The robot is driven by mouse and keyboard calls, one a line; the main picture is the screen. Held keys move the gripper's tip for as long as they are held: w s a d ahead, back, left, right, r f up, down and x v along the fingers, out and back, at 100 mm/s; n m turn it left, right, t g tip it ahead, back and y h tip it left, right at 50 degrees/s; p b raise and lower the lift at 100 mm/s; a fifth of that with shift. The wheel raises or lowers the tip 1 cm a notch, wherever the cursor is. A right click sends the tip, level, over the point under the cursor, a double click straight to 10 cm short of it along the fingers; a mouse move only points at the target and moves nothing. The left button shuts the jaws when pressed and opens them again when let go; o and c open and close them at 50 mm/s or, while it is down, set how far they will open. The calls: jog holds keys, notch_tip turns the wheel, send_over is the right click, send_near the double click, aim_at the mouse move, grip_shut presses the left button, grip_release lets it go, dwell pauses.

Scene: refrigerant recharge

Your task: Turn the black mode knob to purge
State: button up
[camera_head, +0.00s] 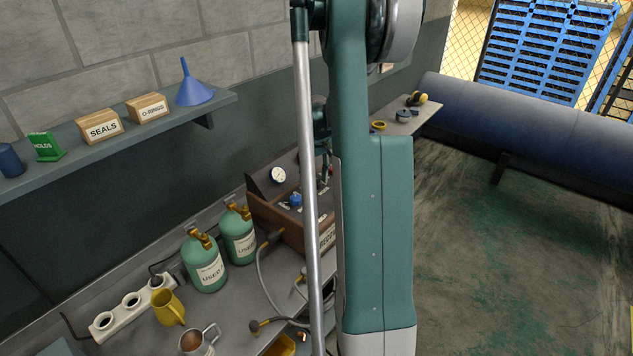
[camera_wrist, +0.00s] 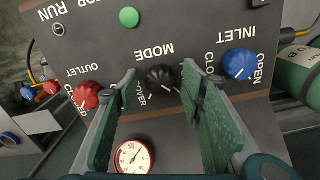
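The black mode knob (camera_wrist: 160,78) is on the dark panel in the wrist view, under the upside-down word MODE. My gripper (camera_wrist: 160,82) is open, with one green finger on each side of the knob in the picture. I see a gap between each finger and the knob, and I cannot tell how near the fingertips are to the panel. The label ending in "OVER" shows partly beside the left finger. The right finger covers the other side, and no purge label is readable. In the head view my arm hides the black knob.
In the wrist view a red outlet knob (camera_wrist: 87,95) is left of the fingers and a blue inlet knob (camera_wrist: 239,64) right. A green button (camera_wrist: 129,17) and a gauge (camera_wrist: 133,156) are also on the panel. Green cylinders (camera_head: 205,262) stand beside the machine (camera_head: 276,222).

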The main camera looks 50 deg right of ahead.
aim_at(317, 182)
notch_tip(317, 182, up, 12)
jog(key=shift+f, duration=0.25)
dwell(0.3)
dwell(0.3)
jog(key=a+r+t+b, duration=0.1)
jog(key=a+r, duration=0.2)
jog(key=a, duration=0.8)
jog(key=s+a+r+n+t+h, duration=0.1)
jog(key=a+r, duration=0.2)
jog(key=a, duration=0.7)
jog(key=a+r+t+b, duration=0.1)
jog(key=a+r, duration=0.2)
jog(key=a, duration=0.8)
jog(key=s+a+f+t, duration=0.1)
jog(key=s+a+f, duration=0.1)
jog(key=s+a, duration=0.3)
jog(key=s+a+f+n+t+b, duration=0.1)
jog(key=s+a, duration=0.4)
jog(key=a, duration=0.6)
jog(key=s+a+f+t+y+b, duration=0.1)
jog(key=s+a+f+t, duration=0.1)
jog(key=s+a, duration=0.3)
jog(key=shift+a+f+n, duration=0.4)
jog(key=shift+a+f, duration=0.1)
jog(key=shift+a, duration=1.1)
